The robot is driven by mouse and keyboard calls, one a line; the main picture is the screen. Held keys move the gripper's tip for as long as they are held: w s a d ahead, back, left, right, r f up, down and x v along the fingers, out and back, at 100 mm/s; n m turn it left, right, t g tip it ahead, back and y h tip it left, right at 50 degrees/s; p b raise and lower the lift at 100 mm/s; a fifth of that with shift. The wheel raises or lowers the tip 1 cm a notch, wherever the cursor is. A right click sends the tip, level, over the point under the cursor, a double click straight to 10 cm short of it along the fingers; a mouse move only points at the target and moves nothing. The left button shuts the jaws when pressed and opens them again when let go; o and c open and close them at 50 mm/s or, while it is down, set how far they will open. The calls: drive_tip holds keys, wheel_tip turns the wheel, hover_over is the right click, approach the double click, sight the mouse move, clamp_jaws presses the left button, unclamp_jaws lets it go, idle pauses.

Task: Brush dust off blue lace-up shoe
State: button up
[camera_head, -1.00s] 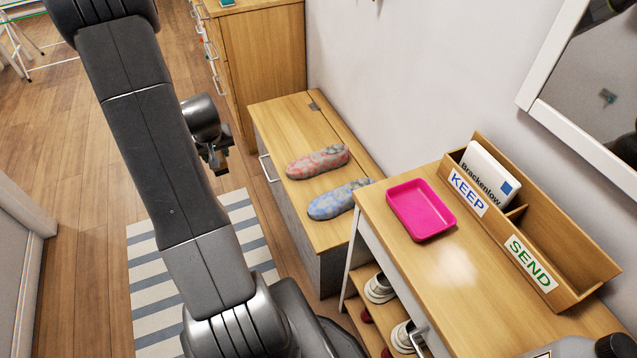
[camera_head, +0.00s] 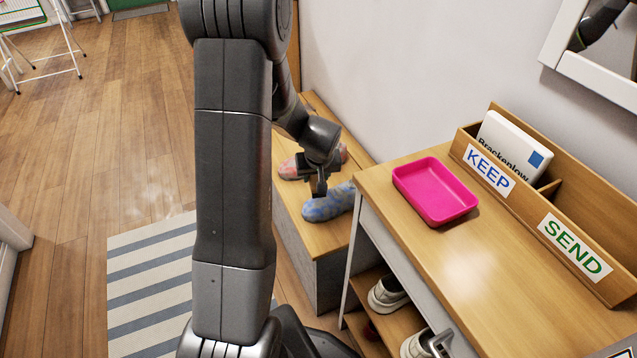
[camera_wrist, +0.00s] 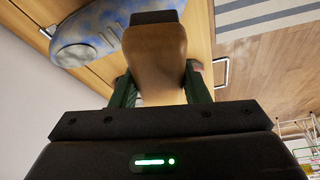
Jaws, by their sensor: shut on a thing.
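The blue shoe (camera_head: 328,205) lies on the wooden bench top, mottled with grey-tan dust patches. In the wrist view it shows at the upper left (camera_wrist: 90,35), partly covered by the brush. My gripper (camera_head: 318,186) is above the bench beside the blue shoe. In the wrist view my gripper (camera_wrist: 160,85) is shut on a brown brush (camera_wrist: 155,55) with a dark end near the shoe. I cannot tell whether the brush touches the shoe. A red shoe (camera_head: 288,169), also dust-patched, lies behind it, partly hidden by my arm.
The bench (camera_head: 292,208) stands against the wall. A table (camera_head: 480,265) at the right bears a pink tray (camera_head: 434,191) and a KEEP/SEND sorter (camera_head: 560,215), with shoes on shelves below. A striped rug (camera_head: 150,280) lies on the floor.

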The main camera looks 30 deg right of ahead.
drive_tip(key=shift+s+d+f, duration=0.25)
drive_tip(key=shift+f, duration=0.1)
drive_tip(key=shift+f+b, duration=1.85)
drive_tip(key=shift+f, duration=0.8)
drive_tip(key=shift+f+b, duration=0.5)
drive_tip(key=shift+b, duration=0.05)
